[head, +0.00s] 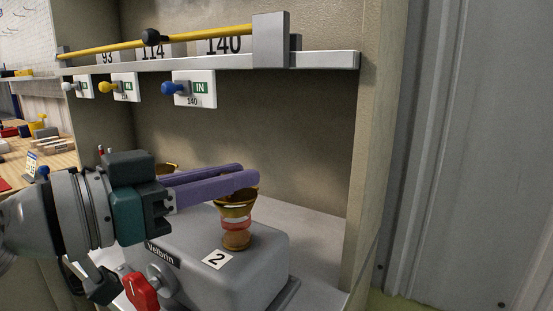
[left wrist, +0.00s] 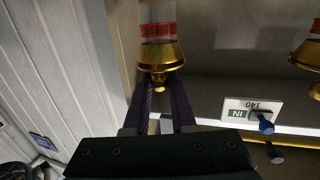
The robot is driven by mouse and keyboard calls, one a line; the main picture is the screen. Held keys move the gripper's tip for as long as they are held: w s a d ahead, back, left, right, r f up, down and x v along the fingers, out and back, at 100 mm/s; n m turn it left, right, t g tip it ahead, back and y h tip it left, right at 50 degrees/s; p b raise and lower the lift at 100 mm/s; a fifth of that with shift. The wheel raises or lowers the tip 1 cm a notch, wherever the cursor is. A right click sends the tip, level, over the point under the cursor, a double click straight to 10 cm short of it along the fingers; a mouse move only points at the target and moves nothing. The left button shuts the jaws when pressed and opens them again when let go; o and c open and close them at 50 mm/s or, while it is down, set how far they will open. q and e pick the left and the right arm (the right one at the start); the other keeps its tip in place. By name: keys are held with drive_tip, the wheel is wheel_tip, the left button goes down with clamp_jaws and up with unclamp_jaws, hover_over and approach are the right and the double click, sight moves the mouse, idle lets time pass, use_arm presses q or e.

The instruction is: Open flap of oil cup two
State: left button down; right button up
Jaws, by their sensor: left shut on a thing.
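Oil cup two (head: 235,225) stands upright on the grey housing, beside the label "2" (head: 216,260). It has a brass top, a clear body with a red band and a brass-coloured base. In the left wrist view the cup (left wrist: 160,50) appears inverted, its brass top towards my fingers. My left gripper (head: 252,178) reaches in from the left with long purple fingers at the cup's top. It is shut on the small brass part of the cup top (left wrist: 160,87), between the fingertips. The fingers partly hide the top, so I cannot tell the flap's angle. My right gripper is not in view.
A second brass cup (head: 168,168) shows partly behind my left fingers. A red handle (head: 141,291) sits at the housing's front. A shelf rail (head: 220,61) with coloured knobs runs above. The cabinet's right wall (head: 371,150) is close; some bare surface lies right of the housing.

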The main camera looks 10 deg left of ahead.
use_arm(q)
drive_tip(key=r+g+y+p, duration=0.1)
drive_tip(key=p, duration=0.4)
drive_tip(key=w+g+y+p, duration=0.1)
drive_tip(key=g+p, duration=0.1)
drive_tip(key=p, duration=0.3)
drive_tip(key=w+r+n+g+y+p, duration=0.1)
drive_tip(key=g+p, duration=0.1)
drive_tip(key=p, duration=0.3)
drive_tip(key=shift+d+r, duration=0.35)
drive_tip(key=shift+d, duration=0.05)
drive_tip(key=shift+w+f+n+g+y+p, duration=0.1)
drive_tip(key=shift+w+n+g+y+p, duration=0.2)
drive_tip(key=shift+g+p, duration=0.35)
drive_tip(key=shift+w+d+f+g+y+p, duration=0.15)
drive_tip(key=shift+w+g+y+p, duration=0.15)
drive_tip(key=shift+g, duration=0.55)
drive_tip(key=shift+f, duration=0.1)
drive_tip(key=c, duration=0.7)
unclamp_jaws()
drive_tip(key=shift+c, duration=0.2)
